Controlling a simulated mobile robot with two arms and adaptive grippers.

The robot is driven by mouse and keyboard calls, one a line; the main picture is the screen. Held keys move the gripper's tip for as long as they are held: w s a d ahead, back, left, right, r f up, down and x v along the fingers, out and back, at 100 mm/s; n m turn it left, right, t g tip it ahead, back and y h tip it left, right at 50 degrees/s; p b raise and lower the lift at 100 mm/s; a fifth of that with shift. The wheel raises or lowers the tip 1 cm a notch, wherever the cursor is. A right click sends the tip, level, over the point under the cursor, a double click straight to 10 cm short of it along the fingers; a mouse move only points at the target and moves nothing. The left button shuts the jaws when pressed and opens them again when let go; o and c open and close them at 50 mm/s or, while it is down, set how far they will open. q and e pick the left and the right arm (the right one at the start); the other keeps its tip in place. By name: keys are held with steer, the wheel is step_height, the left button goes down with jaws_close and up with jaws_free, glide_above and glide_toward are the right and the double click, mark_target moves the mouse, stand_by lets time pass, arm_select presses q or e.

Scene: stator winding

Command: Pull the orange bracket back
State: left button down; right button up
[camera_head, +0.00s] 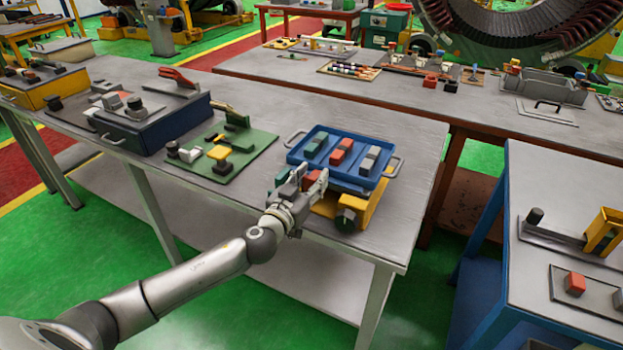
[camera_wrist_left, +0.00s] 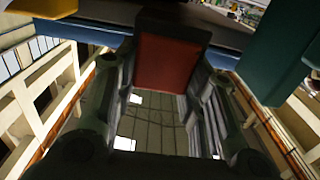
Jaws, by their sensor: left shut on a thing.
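My left gripper (camera_head: 304,180) is at the front left corner of the blue tray (camera_head: 290,156), on the near part of the long grey table. In the left wrist view its two fingers (camera_wrist_left: 168,100) stand on either side of a red-orange piece (camera_wrist_left: 172,62) with a dark upper edge, and they are shut on it. This piece seems to be the orange bracket; only its near face shows, and the fingers mostly hide it in the head view. A yellow-orange stand (camera_head: 376,204) is under and in front of the tray. My right gripper is not in view.
The tray holds several coloured blocks, among them a red one (camera_head: 342,151). A green board (camera_head: 258,147) with parts lies to the left. Another table (camera_head: 530,280) with a yellow bracket (camera_head: 603,231) stands at the right.

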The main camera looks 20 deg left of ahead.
mark_target(310, 182)
arm_select(q)
steer(key=shift+s+b, duration=0.3)
steer(key=shift+s, duration=1.5)
steer(key=shift+f, duration=0.1)
steer(key=c, duration=0.9)
jaws_free()
steer(key=shift+s+a, duration=0.1)
steer(key=s, duration=1.2)
steer(key=shift+a, duration=0.15)
